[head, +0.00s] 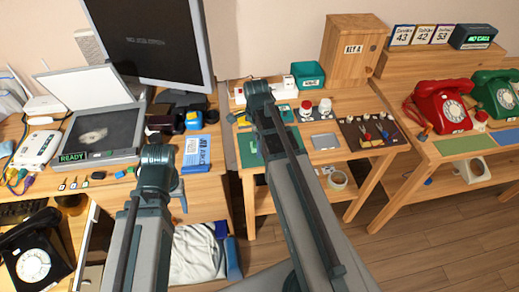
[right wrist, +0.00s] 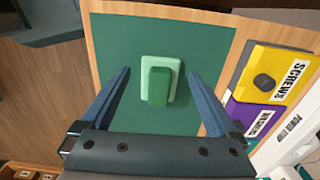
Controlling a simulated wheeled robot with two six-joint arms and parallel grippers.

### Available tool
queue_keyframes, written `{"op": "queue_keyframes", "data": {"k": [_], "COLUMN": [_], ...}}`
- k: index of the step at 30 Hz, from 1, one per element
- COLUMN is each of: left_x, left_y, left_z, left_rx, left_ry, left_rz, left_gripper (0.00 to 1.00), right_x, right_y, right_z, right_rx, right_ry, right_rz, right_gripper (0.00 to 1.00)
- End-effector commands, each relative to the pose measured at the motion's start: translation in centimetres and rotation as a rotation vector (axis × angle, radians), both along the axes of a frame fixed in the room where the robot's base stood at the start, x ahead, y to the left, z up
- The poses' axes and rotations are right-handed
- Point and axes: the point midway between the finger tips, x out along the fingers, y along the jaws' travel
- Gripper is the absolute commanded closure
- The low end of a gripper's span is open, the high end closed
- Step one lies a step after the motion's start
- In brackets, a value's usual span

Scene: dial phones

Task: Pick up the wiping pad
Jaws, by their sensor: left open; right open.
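The wiping pad (right wrist: 159,86) is a light green square with a darker green grip block on top. In the right wrist view it lies flat on a dark green mat (right wrist: 120,42). My right gripper (right wrist: 160,73) is open, with one blue finger on each side of the pad and a gap to both. It holds nothing. In the head view my right arm covers much of the mat (head: 246,150), and I cannot make out the pad or the right fingers there. My left gripper (head: 181,190) is open and empty at the front of the left desk, partly hidden by its arm.
Beside the mat are a yellow SCREWS box (right wrist: 275,72) and a purple box (right wrist: 244,112). The middle table also holds a grey square plate (head: 324,141) and a dark tool mat (head: 366,139). A red phone (head: 441,105) stands on the right table.

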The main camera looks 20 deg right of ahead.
Motion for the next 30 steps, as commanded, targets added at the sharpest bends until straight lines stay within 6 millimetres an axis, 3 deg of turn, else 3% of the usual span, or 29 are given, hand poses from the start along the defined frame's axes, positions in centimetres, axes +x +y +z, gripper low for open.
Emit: {"op": "queue_keyframes", "data": {"k": [5, 18, 21, 30], "left_x": [0.00, 0.00, 0.00, 0.00], "left_y": [0.00, 0.00, 0.00, 0.00], "left_z": [0.11, 0.11, 0.11, 0.35], "left_rx": [0.000, 0.000, 0.000, 0.000], "left_ry": [0.000, 0.000, 0.000, 0.000], "left_rz": [0.000, 0.000, 0.000, 0.000], "left_gripper": [0.39, 0.39, 0.39, 0.39], "right_x": [0.00, 0.01, 0.01, 0.00], "right_y": [0.01, 0.01, 0.00, -0.08], "right_z": [0.11, 0.11, 0.11, 0.35], "right_rx": [0.000, 0.000, 0.000, 0.000], "right_ry": [0.000, 0.000, 0.000, 0.000], "right_rz": [0.000, 0.000, 0.000, 0.000], "right_gripper": [0.05, 0.82, 0.96, 0.96]}}
